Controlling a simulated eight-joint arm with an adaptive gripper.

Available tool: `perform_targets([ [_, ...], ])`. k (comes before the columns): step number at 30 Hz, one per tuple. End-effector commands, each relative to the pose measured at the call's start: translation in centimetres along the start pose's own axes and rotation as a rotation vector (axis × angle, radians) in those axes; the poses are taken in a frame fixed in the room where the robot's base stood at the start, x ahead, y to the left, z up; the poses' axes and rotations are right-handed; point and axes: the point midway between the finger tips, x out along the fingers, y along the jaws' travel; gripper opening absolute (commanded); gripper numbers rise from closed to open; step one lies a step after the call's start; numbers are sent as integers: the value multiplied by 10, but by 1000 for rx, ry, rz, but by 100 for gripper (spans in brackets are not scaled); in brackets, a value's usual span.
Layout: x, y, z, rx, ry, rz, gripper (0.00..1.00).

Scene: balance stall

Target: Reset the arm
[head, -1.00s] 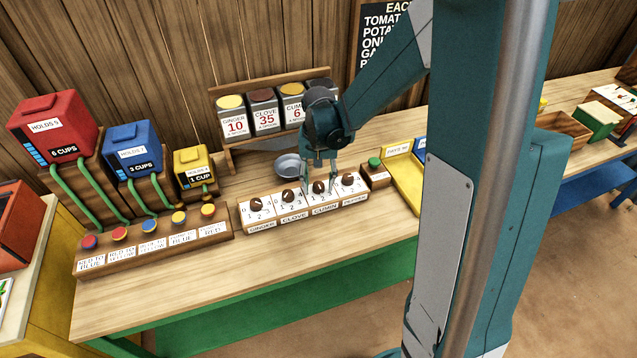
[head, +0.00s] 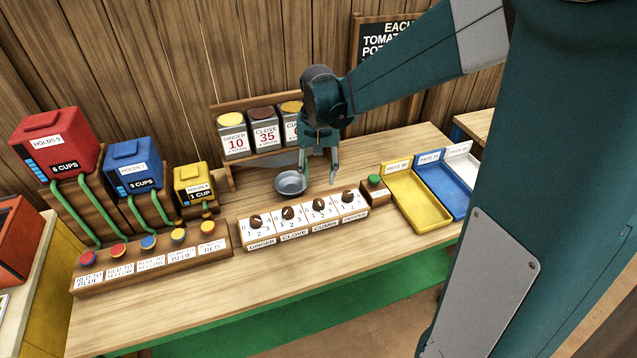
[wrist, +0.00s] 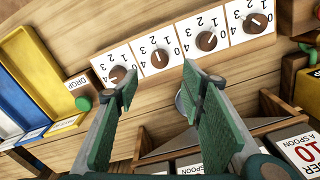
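My gripper (head: 319,177) hangs above the table in the head view, over the back edge of the spice dial panel (head: 262,240) and right of the small metal bowl (head: 290,184). Its two fingers are spread apart with nothing between them. In the wrist view the open gripper (wrist: 158,88) points toward the row of brown dials, and the fingers look clear of them. The dials for ginger (head: 256,221), clove (head: 288,213), cumin (head: 318,205) and pepper (head: 347,197) sit on white number cards. The bowl is mostly hidden behind a finger in the wrist view.
A green button (head: 374,180) stands right of the dials, then a yellow tray (head: 420,205) and a blue tray (head: 444,190). Spice tins (head: 233,136) stand behind the bowl. Red (head: 45,140), blue (head: 130,165) and yellow (head: 193,183) tanks are at left. The table's front strip is clear.

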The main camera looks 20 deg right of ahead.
Motion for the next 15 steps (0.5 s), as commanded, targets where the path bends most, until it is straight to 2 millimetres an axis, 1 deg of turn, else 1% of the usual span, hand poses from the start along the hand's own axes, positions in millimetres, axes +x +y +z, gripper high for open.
perform_targets([
  [5,-9,0,0,0,0,0,40],
  [15,-10,0,0,0,0,0,40],
])
